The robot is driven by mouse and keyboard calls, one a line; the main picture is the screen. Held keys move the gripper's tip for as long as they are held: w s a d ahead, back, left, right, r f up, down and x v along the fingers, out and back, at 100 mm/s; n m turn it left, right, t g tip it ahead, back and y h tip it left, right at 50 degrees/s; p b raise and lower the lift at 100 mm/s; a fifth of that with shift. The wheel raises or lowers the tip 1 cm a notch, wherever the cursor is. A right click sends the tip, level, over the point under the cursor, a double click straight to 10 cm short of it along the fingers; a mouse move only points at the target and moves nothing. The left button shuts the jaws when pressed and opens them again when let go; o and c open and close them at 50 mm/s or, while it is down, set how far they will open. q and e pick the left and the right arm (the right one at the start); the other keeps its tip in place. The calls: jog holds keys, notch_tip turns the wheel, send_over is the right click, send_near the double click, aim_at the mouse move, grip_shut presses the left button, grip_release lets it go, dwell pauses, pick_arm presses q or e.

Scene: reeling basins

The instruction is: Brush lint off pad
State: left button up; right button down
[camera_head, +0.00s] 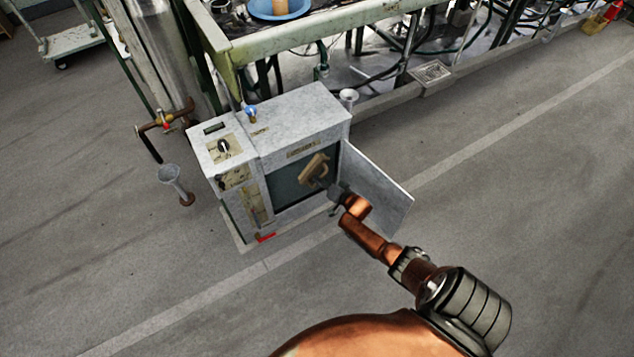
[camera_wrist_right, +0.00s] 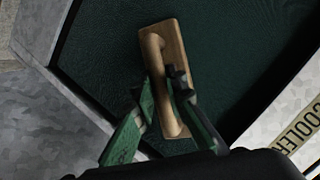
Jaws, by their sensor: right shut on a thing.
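My right gripper (camera_wrist_right: 160,95) is shut on a wooden brush (camera_wrist_right: 178,52), gripping it by its raised handle. The dark green pad (camera_wrist_right: 105,40) lies behind the brush in the right wrist view. In the head view the brush (camera_head: 314,167) is at the opening in the front of the grey cabinet, against the dark green pad (camera_head: 288,187). My right gripper (camera_head: 328,184) covers part of the brush there. I cannot tell whether the brush touches the pad. No lint can be made out. My left gripper is not in view.
The grey cabinet (camera_head: 305,112) stands on the floor with its door (camera_head: 376,190) swung open to the right, close to my right arm. A green-framed table (camera_head: 300,38) stands behind. The floor in front is clear.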

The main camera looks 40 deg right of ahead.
jog(key=shift+s+d, duration=0.15)
jog(key=shift+d, duration=0.4)
jog(key=shift+s+d, duration=0.15)
jog(key=shift+d, duration=0.35)
jog(key=s+a+p, duration=0.1)
jog(key=s+p, duration=0.2)
jog(key=s, duration=0.3)
jog(key=shift+a, duration=0.2)
